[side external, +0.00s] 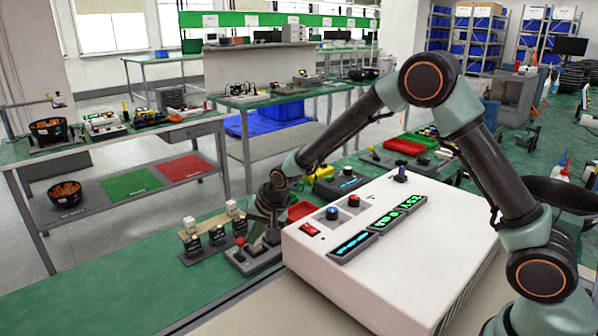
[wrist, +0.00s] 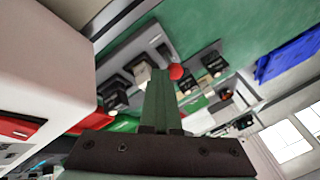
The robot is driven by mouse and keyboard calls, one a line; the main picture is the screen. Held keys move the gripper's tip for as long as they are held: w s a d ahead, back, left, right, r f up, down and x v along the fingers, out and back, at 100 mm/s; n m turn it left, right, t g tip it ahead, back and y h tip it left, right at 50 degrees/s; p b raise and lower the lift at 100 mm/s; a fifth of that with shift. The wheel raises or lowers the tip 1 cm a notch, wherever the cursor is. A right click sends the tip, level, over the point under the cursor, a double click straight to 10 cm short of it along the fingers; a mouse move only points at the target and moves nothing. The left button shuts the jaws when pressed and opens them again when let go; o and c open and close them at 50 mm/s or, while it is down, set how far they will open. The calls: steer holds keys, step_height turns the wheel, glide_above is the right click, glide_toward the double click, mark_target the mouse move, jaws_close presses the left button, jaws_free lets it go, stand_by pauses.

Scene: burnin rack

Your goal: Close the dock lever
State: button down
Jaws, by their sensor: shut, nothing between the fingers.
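The dock (side external: 255,264) is a grey base on the green bench, left of the white box. Its lever has a red ball knob (side external: 239,242) and stands roughly upright. My gripper (side external: 270,236) points down over the dock, just right of the knob, and partly hides the dock. In the wrist view the shut fingers of my gripper (wrist: 161,76) lie right beside the red knob (wrist: 176,72). The fingers hold nothing. I cannot tell whether they touch the lever. The dock's grey base (wrist: 124,52) with dark parts lies beyond the fingertips.
A white box (side external: 445,240) with displays and knobs stands close on the right of the dock. A small rack of dark modules with white tops (side external: 190,224) stands just left. The green bench (side external: 110,290) is clear at front left.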

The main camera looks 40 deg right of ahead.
steer(key=shift+w+r+g, duration=0.3)
steer(key=shift+w+g, duration=0.6)
steer(key=shift+g, duration=0.1)
steer(key=shift+w+r, duration=0.1)
steer(key=shift+w, duration=0.3)
steer(key=shift+r, duration=0.15)
steer(key=shift+r, duration=0.65)
steer(key=shift+r, duration=0.1)
step_height(320, 180, up, 10)
steer(key=shift+w+d, duration=0.25)
steer(key=shift+d, duration=0.05)
